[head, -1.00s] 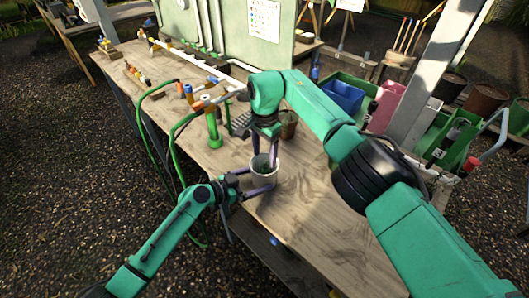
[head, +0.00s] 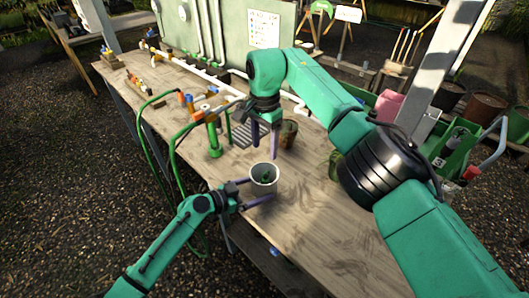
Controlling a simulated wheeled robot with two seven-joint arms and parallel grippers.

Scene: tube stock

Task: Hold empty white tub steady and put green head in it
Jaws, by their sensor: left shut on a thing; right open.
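A brown pot (head: 288,133) stands close behind my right gripper, and a greenish pot (head: 334,165) sits farther right. A green upright fitting (head: 213,138) with hoses stands left of the tub, by a grey grate (head: 242,135). The table front right of the tub is clear.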

